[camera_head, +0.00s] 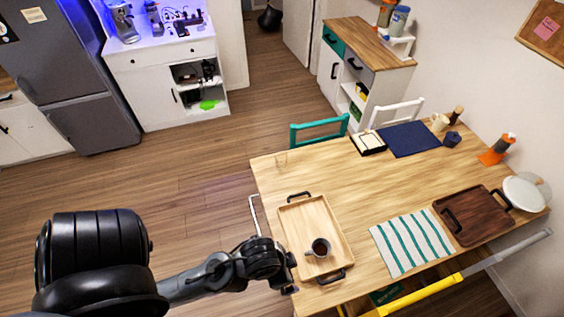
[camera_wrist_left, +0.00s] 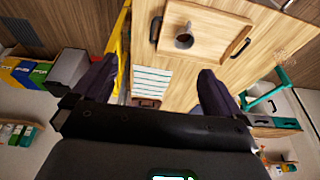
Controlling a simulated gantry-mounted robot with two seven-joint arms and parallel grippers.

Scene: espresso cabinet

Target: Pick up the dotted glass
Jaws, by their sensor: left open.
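A clear glass (camera_head: 281,160), faint and small, stands near the far left corner of the wooden table (camera_head: 340,180). A faint clear patterned shape, likely this glass (camera_wrist_left: 281,57), shows at the right in the left wrist view; its dots are too small to make out in the head view. My left gripper (camera_head: 291,288) is at the table's near left edge, beside the light tray and well away from the glass. In the left wrist view its two fingers (camera_wrist_left: 157,80) are spread wide with nothing between them. My right gripper is not in view.
A light wooden tray (camera_head: 297,217) with black handles holds a cup (camera_head: 319,248) of dark drink. A striped cloth (camera_head: 411,243) and a dark tray (camera_head: 468,222) lie to the right. A teal chair (camera_head: 318,129) stands behind the table. The tabletop around the glass is clear.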

